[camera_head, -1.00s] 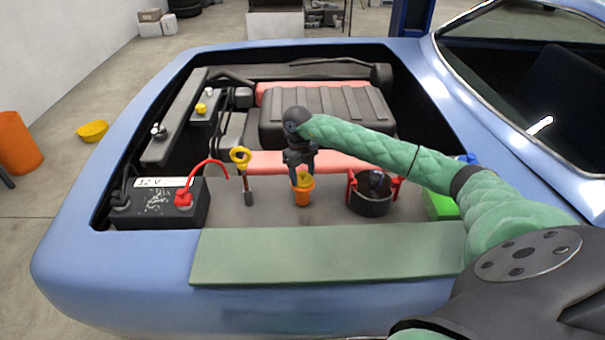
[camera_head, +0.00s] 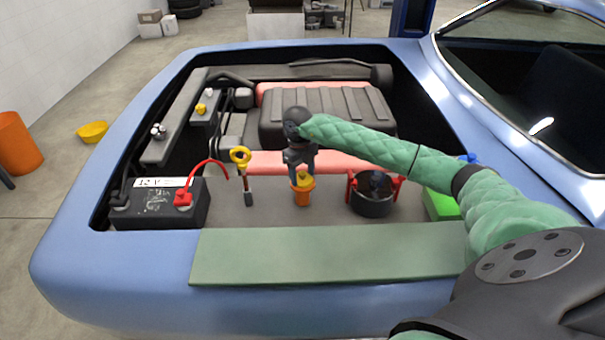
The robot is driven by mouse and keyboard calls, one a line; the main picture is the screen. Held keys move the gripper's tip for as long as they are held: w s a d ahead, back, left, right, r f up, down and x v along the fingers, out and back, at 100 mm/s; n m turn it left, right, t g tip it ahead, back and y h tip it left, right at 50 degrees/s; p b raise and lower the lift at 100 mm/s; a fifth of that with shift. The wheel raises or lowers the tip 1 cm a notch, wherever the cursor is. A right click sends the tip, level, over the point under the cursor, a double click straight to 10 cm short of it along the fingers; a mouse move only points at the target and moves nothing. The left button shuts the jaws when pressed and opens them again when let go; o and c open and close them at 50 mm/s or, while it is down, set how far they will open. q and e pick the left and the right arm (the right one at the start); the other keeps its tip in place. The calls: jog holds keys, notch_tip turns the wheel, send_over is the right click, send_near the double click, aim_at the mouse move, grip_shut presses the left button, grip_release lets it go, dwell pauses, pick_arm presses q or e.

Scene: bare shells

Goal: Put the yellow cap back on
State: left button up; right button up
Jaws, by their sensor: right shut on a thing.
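The yellow cap (camera_head: 304,178) sits at the mouth of a small orange cup-like filler neck (camera_head: 303,195) in the engine bay. My right gripper (camera_head: 301,171) points down from above and is shut on the cap; its fingers partly hide the cap. I cannot tell whether the cap is fully seated in the orange neck. My left gripper is not in view.
A yellow-handled dipstick (camera_head: 240,157) stands left of the neck, and a black battery (camera_head: 160,207) with a red cable lies further left. A black round holder with red clips (camera_head: 372,203) stands to the right. A green mat (camera_head: 325,255) covers the front edge.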

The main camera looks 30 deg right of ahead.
jog(key=shift+f+b, duration=0.2)
jog(key=shift+b, duration=0.4)
dwell(0.8)
dwell(0.3)
jog(key=o, duration=1.5)
jog(key=shift+r, duration=0.1)
jog(key=shift+r+p, duration=1)
jog(key=shift+r, duration=2.4)
grip_shut()
